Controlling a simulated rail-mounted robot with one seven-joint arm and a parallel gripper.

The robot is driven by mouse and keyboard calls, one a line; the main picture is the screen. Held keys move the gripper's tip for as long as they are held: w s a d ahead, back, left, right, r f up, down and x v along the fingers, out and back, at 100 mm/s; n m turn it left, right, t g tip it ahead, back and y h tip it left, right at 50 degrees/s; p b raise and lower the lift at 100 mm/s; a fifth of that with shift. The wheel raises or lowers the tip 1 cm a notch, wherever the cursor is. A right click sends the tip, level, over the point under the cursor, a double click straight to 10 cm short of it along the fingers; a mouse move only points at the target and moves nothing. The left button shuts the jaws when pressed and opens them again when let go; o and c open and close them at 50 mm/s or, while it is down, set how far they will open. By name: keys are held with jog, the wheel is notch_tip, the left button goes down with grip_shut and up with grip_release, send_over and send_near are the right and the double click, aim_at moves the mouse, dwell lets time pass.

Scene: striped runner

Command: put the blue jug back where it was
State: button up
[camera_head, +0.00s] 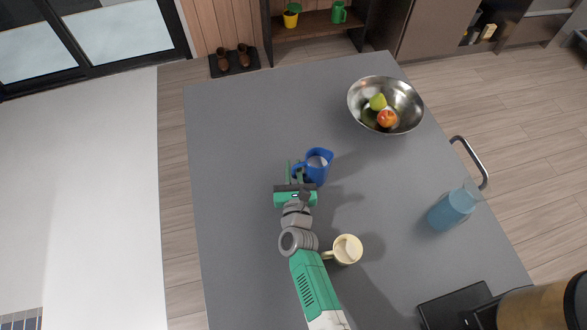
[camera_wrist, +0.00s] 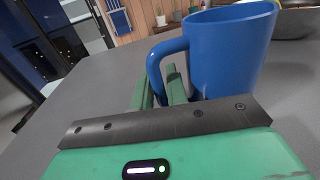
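The blue jug (camera_head: 319,172) is near the middle of the grey table (camera_head: 235,130), with its open top showing and its handle toward the left. It looks roughly upright. My gripper (camera_head: 294,171) is at the jug's left side, at the handle. In the wrist view the jug (camera_wrist: 228,50) fills the upper right, and my gripper's two green fingers (camera_wrist: 161,90) stand close together on either side of the handle's lower part. The fingers look shut on the handle. The jug's base is partly hidden, and I cannot tell whether it touches the table.
A cream mug (camera_head: 346,249) stands close to the right of my arm. A metal bowl (camera_head: 408,106) with fruit is at the back right. A translucent blue container (camera_head: 451,209) stands at the right, and a dark appliance is at the front right. The table's back left is clear.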

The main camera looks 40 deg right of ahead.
jog(key=shift+o, duration=1.3)
jog(key=shift+r, duration=0.1)
jog(key=shift+r+p, duration=0.3)
jog(key=shift+p, duration=0.25)
jog(key=v, duration=0.7)
jog(key=shift+s+a+f+p, duration=0.25)
jog(key=shift+a+f+p, duration=0.05)
jog(key=shift+a+f, duration=0.1)
